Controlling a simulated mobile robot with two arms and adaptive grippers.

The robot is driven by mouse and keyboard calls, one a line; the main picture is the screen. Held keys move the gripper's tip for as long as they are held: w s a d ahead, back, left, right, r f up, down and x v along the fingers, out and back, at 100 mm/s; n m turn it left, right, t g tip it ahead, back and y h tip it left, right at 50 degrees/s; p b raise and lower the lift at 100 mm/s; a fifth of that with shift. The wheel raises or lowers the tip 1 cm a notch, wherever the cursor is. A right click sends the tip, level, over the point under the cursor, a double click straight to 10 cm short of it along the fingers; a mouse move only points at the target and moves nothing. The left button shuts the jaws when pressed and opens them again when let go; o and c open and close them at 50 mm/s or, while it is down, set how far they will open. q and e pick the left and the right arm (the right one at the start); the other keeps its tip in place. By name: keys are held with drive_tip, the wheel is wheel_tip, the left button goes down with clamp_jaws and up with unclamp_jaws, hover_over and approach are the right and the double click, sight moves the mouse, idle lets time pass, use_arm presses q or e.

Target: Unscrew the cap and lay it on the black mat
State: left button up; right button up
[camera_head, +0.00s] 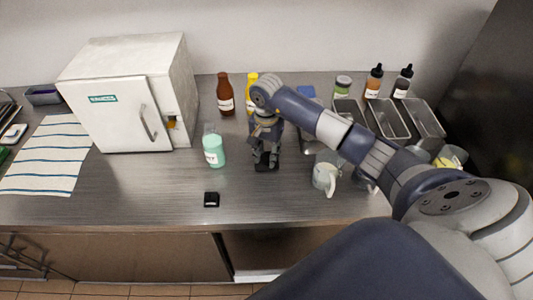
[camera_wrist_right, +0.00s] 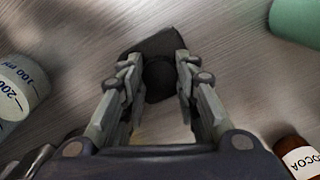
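The black mat (camera_head: 267,165) lies on the steel counter, partly covered by my right gripper (camera_head: 265,155) in the head view. In the right wrist view the mat (camera_wrist_right: 146,43) shows just past the fingertips. A round dark cap (camera_wrist_right: 159,76) sits between the two fingers of my right gripper (camera_wrist_right: 159,68), which appear to touch its sides. It is over the mat; I cannot tell whether it rests on it. A mint-green bottle (camera_head: 214,153) stands upright to the left, its upper part clear and greyish, with no dark cap visible. My left gripper is not in view.
A small black object (camera_head: 211,199) lies near the counter's front edge. A white freezer (camera_head: 120,115) stands at left. A brown bottle (camera_head: 225,97) and a yellow bottle (camera_head: 252,80) stand behind. A measuring jug (camera_head: 324,176) and metal trays (camera_head: 388,120) are at right.

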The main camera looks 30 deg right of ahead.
sight(266, 157)
drive_tip(key=o, duration=0.3)
drive_tip(key=shift+o, duration=0.2)
drive_tip(key=shift+r, duration=0.25)
wheel_tip(266, 157, up, 12)
drive_tip(key=b, duration=0.4)
drive_tip(key=shift+f, duration=0.1)
